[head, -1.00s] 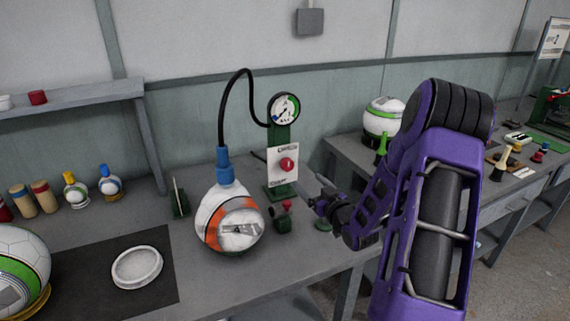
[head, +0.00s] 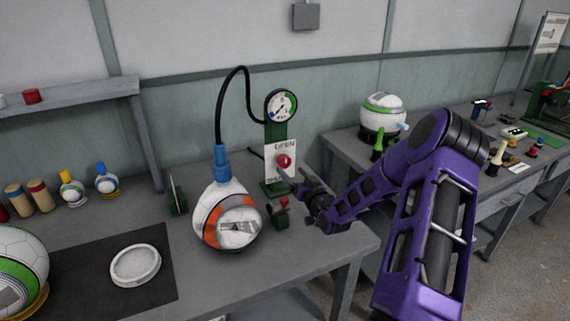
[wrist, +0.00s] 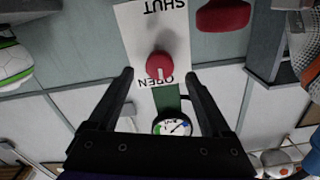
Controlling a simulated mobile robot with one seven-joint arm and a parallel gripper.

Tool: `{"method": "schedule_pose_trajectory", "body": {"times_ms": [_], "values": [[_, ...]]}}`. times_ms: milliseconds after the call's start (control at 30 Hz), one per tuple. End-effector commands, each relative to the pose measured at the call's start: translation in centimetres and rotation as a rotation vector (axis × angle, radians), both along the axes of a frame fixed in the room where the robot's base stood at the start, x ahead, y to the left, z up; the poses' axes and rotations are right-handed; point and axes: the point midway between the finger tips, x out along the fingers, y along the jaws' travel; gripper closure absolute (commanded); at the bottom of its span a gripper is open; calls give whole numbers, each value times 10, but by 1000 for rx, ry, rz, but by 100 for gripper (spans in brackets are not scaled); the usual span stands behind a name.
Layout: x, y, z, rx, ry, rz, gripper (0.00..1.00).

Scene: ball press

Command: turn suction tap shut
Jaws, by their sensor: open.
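The suction tap is a round red knob (head: 284,161) on a white plate (head: 276,148) fixed to the green post. In the wrist view the red knob (wrist: 161,66) appears upside down between the words SHUT and OPEN. Its white mark lies on the side toward OPEN. My gripper (head: 291,180) is just in front of the plate, at its lower right. In the wrist view my gripper (wrist: 159,76) is open and empty, with one finger on each side of the knob and a gap at both sides. I cannot tell the remaining depth between fingertips and knob.
A gauge (head: 281,105) tops the post. A black hose (head: 224,100) runs to the blue-necked ball (head: 227,215) on the left. A small green block with a red top (head: 281,210) stands below my gripper. A white dish (head: 135,265) lies on the dark mat.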

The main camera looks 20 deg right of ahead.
Motion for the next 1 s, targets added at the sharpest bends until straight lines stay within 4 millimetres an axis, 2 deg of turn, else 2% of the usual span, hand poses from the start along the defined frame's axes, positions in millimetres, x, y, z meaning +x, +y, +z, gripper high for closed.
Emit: {"method": "schedule_pose_trajectory", "body": {"times_ms": [100, 300, 467, 733, 1000], "values": [[25, 1, 0, -1, -2, 2, 17], [51, 2, 0, -1, -1, 1, 17], [59, 2, 0, 0, 0, 0, 17], [60, 2, 0, -1, 1, 0, 17], [59, 2, 0, -1, 1, 0, 66]]}}
